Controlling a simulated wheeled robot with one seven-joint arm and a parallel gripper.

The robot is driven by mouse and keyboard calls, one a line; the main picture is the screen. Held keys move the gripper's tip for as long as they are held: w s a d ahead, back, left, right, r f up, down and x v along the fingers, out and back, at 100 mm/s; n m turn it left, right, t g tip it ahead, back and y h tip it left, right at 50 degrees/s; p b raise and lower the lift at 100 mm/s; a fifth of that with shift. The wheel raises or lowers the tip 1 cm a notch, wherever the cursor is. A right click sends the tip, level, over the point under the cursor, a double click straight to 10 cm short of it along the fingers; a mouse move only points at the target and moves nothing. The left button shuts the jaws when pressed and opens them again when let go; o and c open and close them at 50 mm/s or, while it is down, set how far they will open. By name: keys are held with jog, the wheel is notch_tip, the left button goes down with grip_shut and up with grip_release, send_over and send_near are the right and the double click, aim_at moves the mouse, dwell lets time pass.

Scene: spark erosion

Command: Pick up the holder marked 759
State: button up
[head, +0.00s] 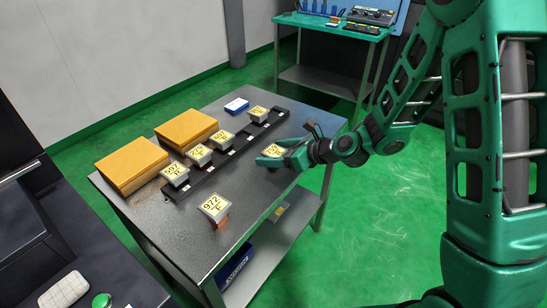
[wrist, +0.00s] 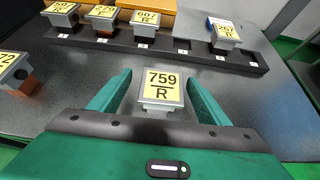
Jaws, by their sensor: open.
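The holder marked 759 (wrist: 162,87) is a grey block with a yellow label reading "759 R". In the wrist view it stands on the dark table, between the two green fingers of my gripper (wrist: 160,98). The fingers are open, with a gap on each side of the holder. In the head view the same holder (head: 273,150) shows at the table's right side, with my gripper (head: 277,157) around it and partly covering it. Its lower part is hidden in both views.
A black rack (head: 226,160) holds several similar labelled holders. A holder marked 972 (head: 214,207) stands alone at the front of the table (head: 150,217). Two orange boxes (head: 132,164) and a blue-and-white box (head: 236,105) lie behind the rack. Bare table surrounds the 759 holder.

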aim_at(272, 151)
jog(key=x, duration=0.4)
jog(key=shift+w, duration=0.25)
jog(key=c, duration=1.4)
